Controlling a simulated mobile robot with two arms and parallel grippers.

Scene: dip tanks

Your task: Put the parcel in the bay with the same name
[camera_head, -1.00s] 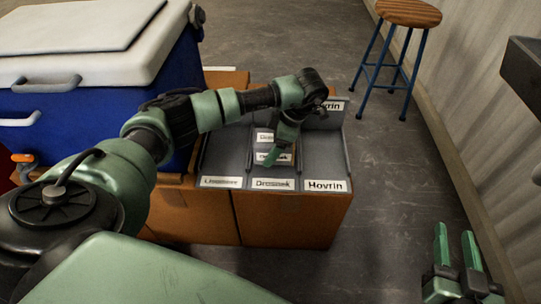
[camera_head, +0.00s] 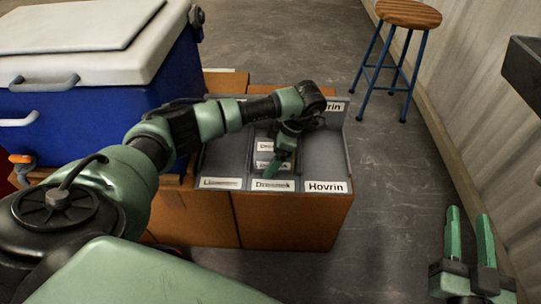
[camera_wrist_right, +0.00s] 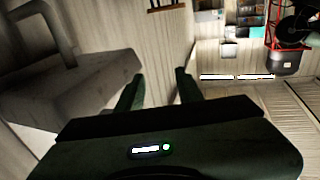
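The parcel (camera_head: 264,154) is a small grey box with white name labels, whose text is partly covered and seems to start with "D". In the head view it is in or just over the middle bay of the grey three-bay tray (camera_head: 322,160). The middle bay's front label (camera_head: 273,185) also starts with "D". The right bay reads "Hovrin"; the left label starts with "L". My left gripper (camera_head: 278,166) points down at the parcel and appears shut on it; one finger hides part of it. My right gripper (camera_head: 469,236) is open and empty, also in the right wrist view (camera_wrist_right: 157,88).
The tray rests on a brown box-like stand (camera_head: 290,222). A blue cooler with a white lid (camera_head: 90,45) stands close on the left. A wooden-topped stool (camera_head: 408,13) stands at the back right.

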